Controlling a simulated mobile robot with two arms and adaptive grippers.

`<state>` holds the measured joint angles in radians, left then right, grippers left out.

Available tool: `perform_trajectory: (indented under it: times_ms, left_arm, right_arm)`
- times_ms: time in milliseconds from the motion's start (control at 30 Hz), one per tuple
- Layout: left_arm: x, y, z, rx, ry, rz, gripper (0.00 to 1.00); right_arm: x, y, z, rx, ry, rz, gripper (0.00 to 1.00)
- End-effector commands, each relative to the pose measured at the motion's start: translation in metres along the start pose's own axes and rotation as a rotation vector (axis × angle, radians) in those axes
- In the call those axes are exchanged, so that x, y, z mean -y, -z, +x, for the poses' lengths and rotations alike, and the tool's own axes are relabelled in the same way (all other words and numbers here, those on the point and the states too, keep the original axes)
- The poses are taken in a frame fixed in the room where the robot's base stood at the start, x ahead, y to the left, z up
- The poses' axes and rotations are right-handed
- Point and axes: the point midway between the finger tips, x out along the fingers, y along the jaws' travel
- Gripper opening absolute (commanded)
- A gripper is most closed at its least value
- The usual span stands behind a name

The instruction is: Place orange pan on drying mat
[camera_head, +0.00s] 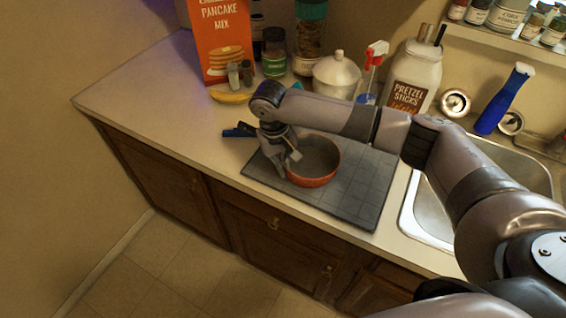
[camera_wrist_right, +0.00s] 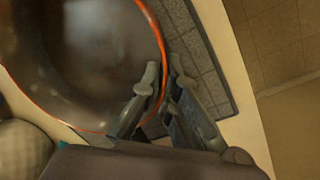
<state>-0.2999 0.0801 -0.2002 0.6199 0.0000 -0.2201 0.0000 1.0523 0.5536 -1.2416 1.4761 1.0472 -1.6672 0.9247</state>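The orange pan (camera_head: 313,178) is round with a dark inside and sits over the dark grey drying mat (camera_head: 362,190); it looks level, and I cannot tell whether its base touches the mat. My right gripper (camera_head: 286,163) points down at the pan's left rim. In the right wrist view, the fingers (camera_wrist_right: 161,76) close in on either side of the orange pan's rim (camera_wrist_right: 152,28), one inside and one outside, with little gap. The mat (camera_wrist_right: 207,62) shows beyond the rim. My left gripper is not in view.
A blue-and-black item (camera_head: 238,130) lies by the mat's left corner. A banana (camera_head: 231,98), pancake mix box (camera_head: 222,40), jars and a white lidded pot (camera_head: 336,74) stand behind. The sink (camera_head: 432,213) is right of the mat. Counter at left is clear.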

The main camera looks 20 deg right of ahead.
Motion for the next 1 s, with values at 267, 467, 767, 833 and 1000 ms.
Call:
perform_trajectory:
  times_ms: [267,467,767,833,1000]
  left_arm:
    - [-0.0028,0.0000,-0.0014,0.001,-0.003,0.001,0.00]
    - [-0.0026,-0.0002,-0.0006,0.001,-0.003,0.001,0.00]
    - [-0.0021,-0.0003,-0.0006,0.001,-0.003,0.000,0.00]
    - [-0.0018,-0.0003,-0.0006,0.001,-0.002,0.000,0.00]
    - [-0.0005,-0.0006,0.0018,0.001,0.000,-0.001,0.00]
  right_arm:
    - [0.0005,0.0008,0.0003,-0.003,0.001,0.000,0.00]
    - [0.0005,0.0003,0.0015,-0.001,0.001,0.000,0.15]
    - [0.0003,0.0003,0.0015,-0.001,0.001,0.000,0.25]
    - [0.0003,0.0003,0.0015,-0.001,0.000,0.000,0.25]
    - [0.0002,0.0005,-0.0036,-0.001,0.001,0.000,0.25]
